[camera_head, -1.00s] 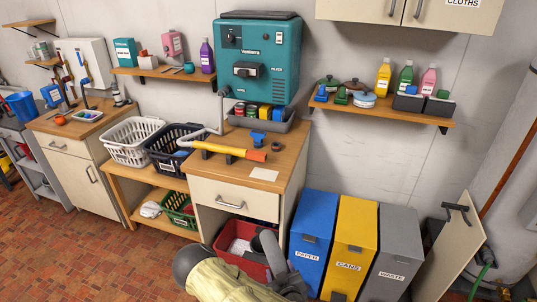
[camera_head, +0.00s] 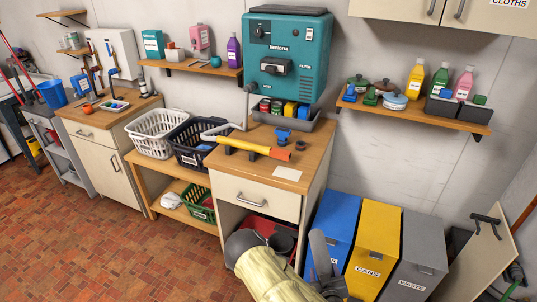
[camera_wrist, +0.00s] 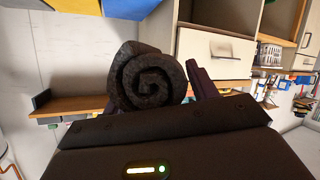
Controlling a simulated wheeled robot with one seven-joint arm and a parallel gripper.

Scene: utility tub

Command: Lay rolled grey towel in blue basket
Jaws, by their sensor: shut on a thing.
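The rolled grey towel (camera_wrist: 147,78) shows its spiral end in the wrist view, dark and close to the camera. My gripper (camera_wrist: 158,92) is shut on it, with one finger visible at its right side; the other finger is mostly hidden. In the head view my arm is low at the bottom centre, in front of the cabinet and bins; the towel cannot be made out clearly there. The dark blue basket (camera_head: 187,151) stands on the wooden bench at centre left, away from my gripper. Something small and light blue shows inside it.
A white basket (camera_head: 157,133) stands left of the blue one. A green basket (camera_head: 199,203) is on the shelf below. The drawer cabinet (camera_head: 256,197), with a yellow-orange tool (camera_head: 250,147) on top, stands right of the blue basket. Blue, yellow and grey bins stand further right.

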